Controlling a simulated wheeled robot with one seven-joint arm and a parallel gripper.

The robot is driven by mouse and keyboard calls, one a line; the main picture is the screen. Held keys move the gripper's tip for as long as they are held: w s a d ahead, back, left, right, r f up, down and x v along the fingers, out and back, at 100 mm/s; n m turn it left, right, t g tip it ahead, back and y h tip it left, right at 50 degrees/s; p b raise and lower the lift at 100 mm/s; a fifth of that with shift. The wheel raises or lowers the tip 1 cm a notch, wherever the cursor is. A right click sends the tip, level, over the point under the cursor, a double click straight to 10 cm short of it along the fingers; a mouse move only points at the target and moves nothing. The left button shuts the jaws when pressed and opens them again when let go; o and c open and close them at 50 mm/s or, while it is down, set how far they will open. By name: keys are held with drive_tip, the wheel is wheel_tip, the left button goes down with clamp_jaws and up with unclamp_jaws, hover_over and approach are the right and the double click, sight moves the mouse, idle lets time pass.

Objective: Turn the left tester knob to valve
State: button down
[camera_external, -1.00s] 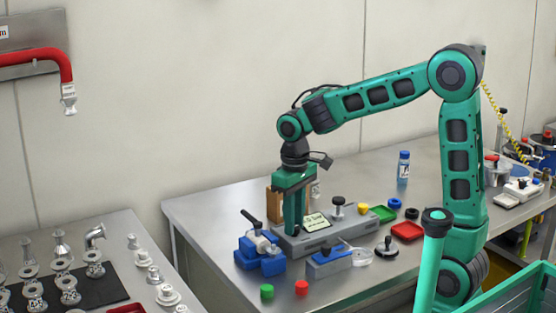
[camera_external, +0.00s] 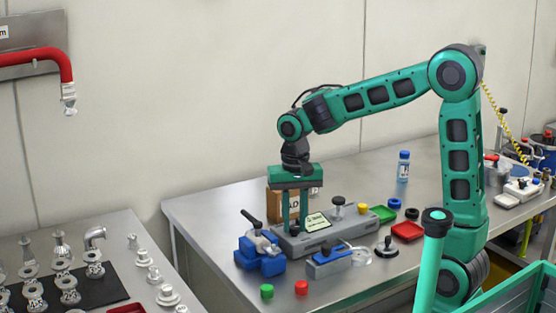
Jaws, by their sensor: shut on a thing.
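The tester is a long grey box (camera_external: 350,227) on the steel table, with a lit greenish display (camera_external: 317,222) on its top. A black-topped knob (camera_external: 338,203) stands on its right part, behind the display. My gripper (camera_external: 294,229) points straight down at the tester's left end, with its fingers at the top surface left of the display. It is shut on the left tester knob, which is mostly hidden between the fingers. Which mark the knob points to cannot be seen.
A blue vise (camera_external: 259,255) with a black handle stands close left of the tester. In front are a grey block with a blue top (camera_external: 329,260), a green cap (camera_external: 267,291) and a red cap (camera_external: 302,287). A brown box (camera_external: 277,206) stands behind my gripper.

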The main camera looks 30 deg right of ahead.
sight(294, 225)
drive_tip(key=shift+w+r+m, duration=0.1)
drive_tip(key=shift+w+m, duration=0.05)
drive_tip(key=shift+m, duration=0.15)
drive_tip(key=c, duration=1.5)
unclamp_jaws()
wheel_tip(294, 225, up, 11)
drive_tip(key=shift+f, duration=0.2)
